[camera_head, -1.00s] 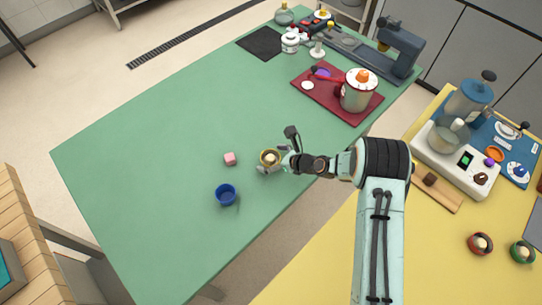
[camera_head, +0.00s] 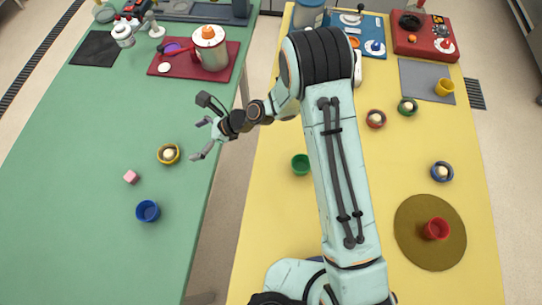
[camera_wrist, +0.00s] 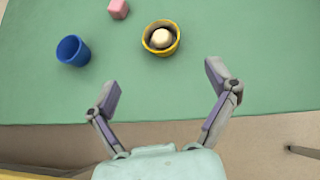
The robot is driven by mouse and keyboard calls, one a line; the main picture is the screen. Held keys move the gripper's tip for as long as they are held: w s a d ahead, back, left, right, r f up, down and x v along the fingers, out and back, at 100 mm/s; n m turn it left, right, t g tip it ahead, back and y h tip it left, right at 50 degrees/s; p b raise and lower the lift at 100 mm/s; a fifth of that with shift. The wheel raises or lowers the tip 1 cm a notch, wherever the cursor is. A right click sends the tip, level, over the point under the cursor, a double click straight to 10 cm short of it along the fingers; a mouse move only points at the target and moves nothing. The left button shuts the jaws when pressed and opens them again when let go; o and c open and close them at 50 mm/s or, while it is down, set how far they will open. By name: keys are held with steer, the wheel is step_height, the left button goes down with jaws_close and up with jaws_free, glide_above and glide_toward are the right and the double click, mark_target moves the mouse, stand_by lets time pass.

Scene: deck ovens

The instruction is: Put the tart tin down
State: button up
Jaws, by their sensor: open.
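A yellow tart tin (camera_head: 168,154) with a pale round filling stands upright on the green table (camera_head: 85,220), near its right edge in the head view. It also shows in the wrist view (camera_wrist: 147,46), above the fingertips. My gripper (camera_head: 199,140) is open and empty, to the right of the tin and apart from it, around the table's edge. In the wrist view both fingers (camera_wrist: 163,85) are spread wide with nothing between them.
A pink cube (camera_head: 131,177) and a blue cup (camera_head: 148,211) stand near the tin. A maroon tray (camera_head: 184,72) holds a pot farther back. A gap separates the green table from the yellow table (camera_head: 265,215), which carries other filled tins and cups.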

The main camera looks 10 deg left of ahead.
steer(key=s+d+r+n+t+h, duration=0.1)
steer(key=d+r+n+h, duration=0.2)
steer(key=d+r+n, duration=0.45)
steer(key=s+d+r+n+t+h, duration=0.1)
steer(key=d+r+n+h, duration=0.3)
steer(key=d, duration=0.6)
steer(key=s+d+r+n+g+h, duration=0.1)
steer(key=s+d+r+n, duration=0.4)
steer(key=s+d, duration=0.8)
steer(key=shift+s+d+r+n+h, duration=0.35)
steer(key=shift+s+n+h, duration=0.3)
steer(key=shift+s+h, duration=0.2)
